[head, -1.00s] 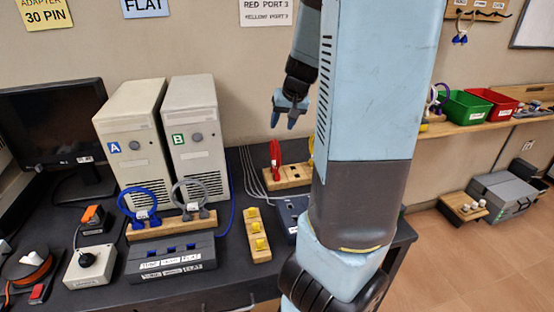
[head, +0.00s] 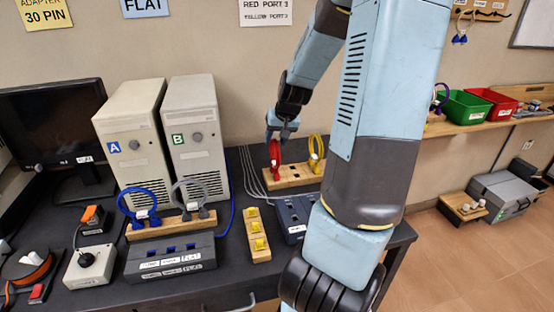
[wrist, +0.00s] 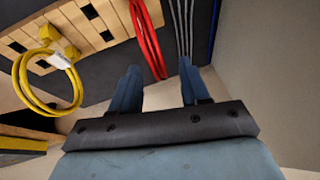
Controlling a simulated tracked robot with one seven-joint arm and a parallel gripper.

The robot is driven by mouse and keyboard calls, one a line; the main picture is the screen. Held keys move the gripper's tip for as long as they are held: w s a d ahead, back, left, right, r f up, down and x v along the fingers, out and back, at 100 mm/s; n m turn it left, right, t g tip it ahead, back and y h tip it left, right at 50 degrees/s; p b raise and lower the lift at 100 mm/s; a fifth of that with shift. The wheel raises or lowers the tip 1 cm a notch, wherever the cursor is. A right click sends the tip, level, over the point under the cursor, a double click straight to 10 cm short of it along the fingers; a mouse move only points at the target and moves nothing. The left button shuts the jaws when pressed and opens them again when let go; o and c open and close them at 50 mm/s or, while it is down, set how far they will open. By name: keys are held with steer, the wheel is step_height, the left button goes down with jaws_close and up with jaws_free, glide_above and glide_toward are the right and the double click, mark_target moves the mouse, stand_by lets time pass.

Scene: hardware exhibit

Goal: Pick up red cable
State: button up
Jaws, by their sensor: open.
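The red cable (head: 275,158) is a coiled loop standing upright at the left end of a wooden holder (head: 297,181). It also shows in the wrist view as a red loop (wrist: 148,40) at top centre. My gripper (head: 283,135) is open and empty, directly above the top of the red cable. In the wrist view the two blue fingertips (wrist: 157,72) are spread, with the lower end of the loop near the left fingertip. I cannot tell whether they touch. A yellow cable (head: 316,152) stands in the same holder to the right.
A dark switch box (head: 297,212) sits in front of the holder. A block with yellow plugs (head: 257,236) lies to the left. Grey cables (head: 250,170) run close behind and left of the red cable. Tower B (head: 196,140) stands further left.

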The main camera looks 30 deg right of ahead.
glide_above(273, 160)
steer(key=shift+f, duration=2.15)
jaws_close()
